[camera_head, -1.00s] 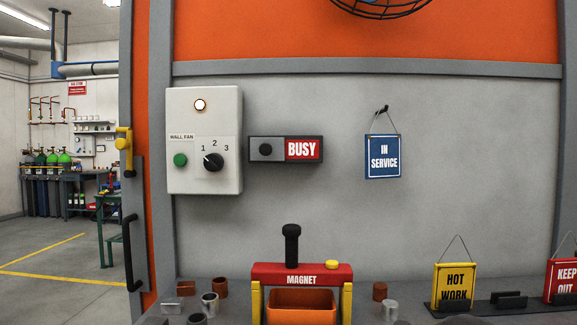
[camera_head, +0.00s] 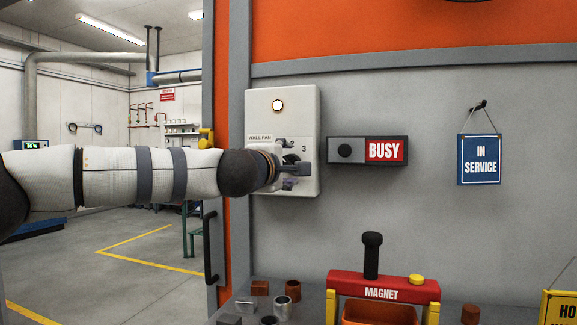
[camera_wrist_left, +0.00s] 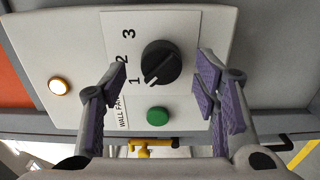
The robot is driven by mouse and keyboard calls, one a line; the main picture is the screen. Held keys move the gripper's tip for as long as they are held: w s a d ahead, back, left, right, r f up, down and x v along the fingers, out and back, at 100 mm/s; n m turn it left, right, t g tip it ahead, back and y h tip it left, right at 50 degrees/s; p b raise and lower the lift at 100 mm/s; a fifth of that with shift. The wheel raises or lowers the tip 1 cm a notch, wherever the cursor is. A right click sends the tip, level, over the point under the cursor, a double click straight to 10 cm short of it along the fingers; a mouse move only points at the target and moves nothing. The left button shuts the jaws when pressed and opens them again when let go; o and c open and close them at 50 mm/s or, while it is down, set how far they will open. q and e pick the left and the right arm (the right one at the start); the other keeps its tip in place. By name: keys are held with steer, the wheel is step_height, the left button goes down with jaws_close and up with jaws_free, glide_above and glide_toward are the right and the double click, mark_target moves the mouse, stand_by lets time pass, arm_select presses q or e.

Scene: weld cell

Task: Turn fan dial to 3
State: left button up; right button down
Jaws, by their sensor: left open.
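The white wall fan box (camera_head: 298,118) hangs on the grey wall, and it also fills much of the left wrist view (camera_wrist_left: 70,35). Its black dial (camera_wrist_left: 162,63) has a white mark pointing toward the 1. The numbers 1, 2 and 3 show beside it. My left gripper (camera_head: 293,172) is in front of the box, covering most of the dial in the head view. In the left wrist view the gripper (camera_wrist_left: 160,85) is open, its purple-padded fingers on either side of the dial with gaps. I cannot tell how far the tips are from the panel. My right gripper is not in view.
A green button (camera_wrist_left: 158,116) sits beside the dial, and a lit lamp (camera_head: 278,105) is higher on the box. A BUSY slider sign (camera_head: 384,150) is close to the right. The magnet stand (camera_head: 384,287) is on the bench below.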

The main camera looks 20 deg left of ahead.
arm_select(q)
steer(key=shift+w+f, duration=0.1)
steer(key=shift+w, duration=0.65)
steer(key=shift+c, duration=0.5)
steer(key=shift+s, duration=0.1)
steer(key=c, duration=1.1)
steer(key=shift+o, duration=0.2)
